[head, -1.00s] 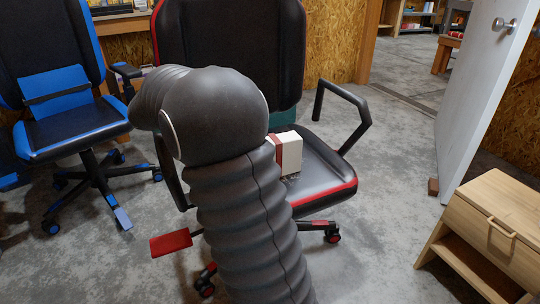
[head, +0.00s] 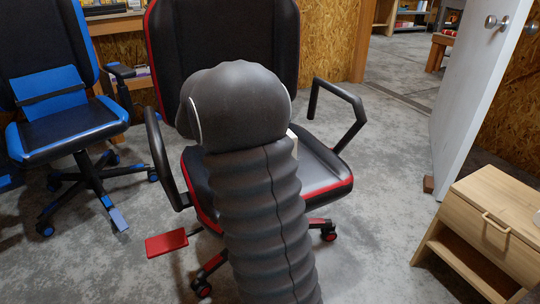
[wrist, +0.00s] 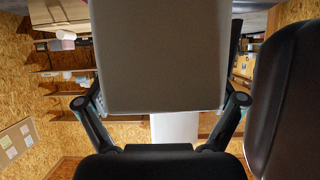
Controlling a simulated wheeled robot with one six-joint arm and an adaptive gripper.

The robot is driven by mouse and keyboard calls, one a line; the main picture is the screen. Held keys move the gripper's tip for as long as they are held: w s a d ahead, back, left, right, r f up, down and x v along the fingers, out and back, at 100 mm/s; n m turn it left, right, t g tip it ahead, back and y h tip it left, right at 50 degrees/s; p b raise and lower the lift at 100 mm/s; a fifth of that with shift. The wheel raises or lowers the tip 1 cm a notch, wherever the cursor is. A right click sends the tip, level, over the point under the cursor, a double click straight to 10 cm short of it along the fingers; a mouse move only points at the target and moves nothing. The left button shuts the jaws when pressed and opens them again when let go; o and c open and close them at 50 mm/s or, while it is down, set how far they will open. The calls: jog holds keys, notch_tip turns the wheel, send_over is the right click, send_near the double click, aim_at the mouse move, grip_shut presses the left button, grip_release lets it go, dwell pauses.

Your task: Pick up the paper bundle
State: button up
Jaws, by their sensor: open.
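The paper bundle (head: 294,142) is on the seat of the black and red chair (head: 327,172). In the head view only a pale sliver of it shows past my arm, which hides the rest. In the wrist view a large, plain pale block, apparently the bundle (wrist: 160,55), fills the upper middle, very close to the camera. My gripper (wrist: 165,103) is open, with one finger on each side of the block. I cannot tell whether either finger touches it. In the head view my gripper is hidden behind my arm.
The chair's armrests (head: 345,100) stand either side of the seat, and its tall backrest (head: 225,35) rises behind. A dark padded shape (wrist: 290,95) is close on the right in the wrist view. A blue chair (head: 65,128) stands left, a wooden cabinet (head: 490,225) right.

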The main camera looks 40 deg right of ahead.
jog(key=shift+s+d+f, duration=0.1)
jog(key=shift+d+f, duration=0.15)
jog(key=shift+d, duration=0.25)
grip_shut()
jog(key=shift+r, duration=0.1)
notch_tip(320, 180, up, 28)
jog(key=p, duration=0.3)
